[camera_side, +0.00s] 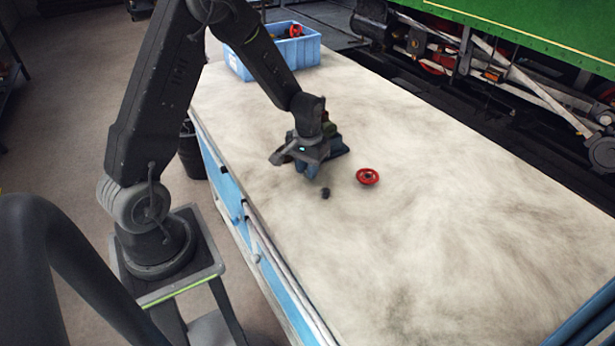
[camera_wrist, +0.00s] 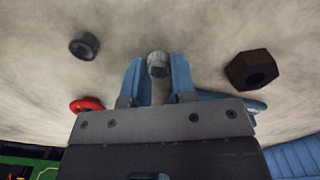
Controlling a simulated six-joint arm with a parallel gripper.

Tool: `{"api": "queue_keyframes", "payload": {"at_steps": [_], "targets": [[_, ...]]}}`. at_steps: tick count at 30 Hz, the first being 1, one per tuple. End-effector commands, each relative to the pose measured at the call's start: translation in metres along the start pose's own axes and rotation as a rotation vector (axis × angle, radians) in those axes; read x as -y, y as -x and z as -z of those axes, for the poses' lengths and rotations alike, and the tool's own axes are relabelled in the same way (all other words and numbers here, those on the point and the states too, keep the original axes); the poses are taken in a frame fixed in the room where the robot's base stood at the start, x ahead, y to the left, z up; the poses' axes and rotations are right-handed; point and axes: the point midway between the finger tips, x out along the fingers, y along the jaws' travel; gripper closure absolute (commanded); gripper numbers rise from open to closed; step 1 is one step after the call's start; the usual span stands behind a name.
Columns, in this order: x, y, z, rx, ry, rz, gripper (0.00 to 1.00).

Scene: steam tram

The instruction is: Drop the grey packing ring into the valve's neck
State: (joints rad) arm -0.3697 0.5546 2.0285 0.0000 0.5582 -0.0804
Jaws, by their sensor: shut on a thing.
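My gripper (camera_side: 308,170) is low over the bench, its blue fingers pointing down. In the wrist view my gripper (camera_wrist: 157,75) is shut on a small light-grey round piece, which looks like the grey packing ring (camera_wrist: 158,64). The fingers hide its sides, and in the side view I cannot make it out. The valve seems to be the dull greenish piece (camera_side: 331,127) just behind my gripper, mostly hidden by it, by a blue fixture (camera_side: 342,149). A blue edge (camera_wrist: 245,101) shows behind the gripper body in the wrist view. The neck is not visible.
A small dark ring-like part (camera_side: 325,193) and a red handwheel (camera_side: 368,176) lie on the bench near my gripper. A brown hex nut (camera_wrist: 250,70) lies on the other side. A blue crate (camera_side: 303,53) stands at the far end. The bench's near right is clear.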

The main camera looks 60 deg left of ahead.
Motion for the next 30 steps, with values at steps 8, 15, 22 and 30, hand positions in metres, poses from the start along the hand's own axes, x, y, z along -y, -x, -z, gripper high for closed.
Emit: {"api": "queue_keyframes", "payload": {"at_steps": [8,15,22,30], "targets": [[0.000,0.008,0.000,0.000,0.000,0.000,0.98],[0.000,0.017,0.001,-0.003,0.000,0.000,0.98],[0.000,0.035,0.000,-0.002,0.000,0.000,0.98],[0.000,0.054,0.000,-0.002,0.000,0.000,0.98]]}}
